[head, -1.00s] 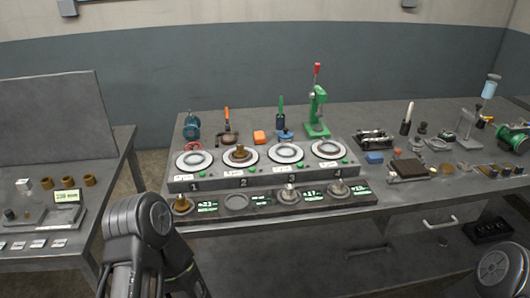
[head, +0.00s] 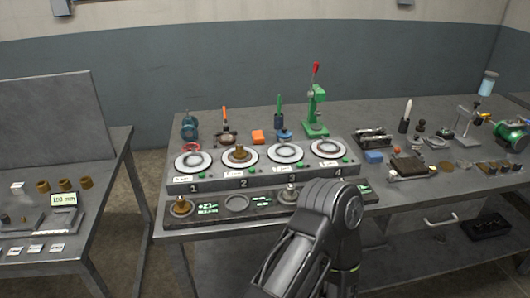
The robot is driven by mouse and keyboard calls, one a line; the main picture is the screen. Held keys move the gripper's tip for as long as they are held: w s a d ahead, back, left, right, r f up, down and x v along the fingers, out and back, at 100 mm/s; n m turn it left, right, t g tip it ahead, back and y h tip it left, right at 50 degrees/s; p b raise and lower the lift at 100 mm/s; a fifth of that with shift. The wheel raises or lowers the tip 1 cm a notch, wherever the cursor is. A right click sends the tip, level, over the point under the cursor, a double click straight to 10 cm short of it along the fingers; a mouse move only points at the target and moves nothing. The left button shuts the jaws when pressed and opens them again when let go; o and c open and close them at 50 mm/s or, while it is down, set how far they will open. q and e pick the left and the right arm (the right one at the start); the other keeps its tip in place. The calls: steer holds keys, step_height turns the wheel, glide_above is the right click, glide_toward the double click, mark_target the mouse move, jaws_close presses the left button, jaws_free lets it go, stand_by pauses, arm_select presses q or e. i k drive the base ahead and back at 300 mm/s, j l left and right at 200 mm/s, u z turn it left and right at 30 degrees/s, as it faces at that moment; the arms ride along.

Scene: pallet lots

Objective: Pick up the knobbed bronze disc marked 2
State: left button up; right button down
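A bronze disc with a knob (head: 240,153) sits on the round white-rimmed plate of the station numbered 2, second from left on the long grey unit (head: 210,184). Any mark on the disc itself is too small to read. Another bronze knobbed piece (head: 181,206) stands at the left end of the dark front strip (head: 215,217). A silver knobbed piece (head: 290,192) stands further right on that strip. One of my arms reaches up from the bottom, right of centre, and covers the strip's right part. Neither gripper's fingers show.
Stations 1, 3 and 4 hold pale rings. Several small tools and parts lie at the right of the bench. A second table (head: 85,240) stands at the left, with a gap between.

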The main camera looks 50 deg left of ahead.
mark_target(240, 153)
steer(key=k+j, duration=0.65)
steer(key=j, duration=0.15)
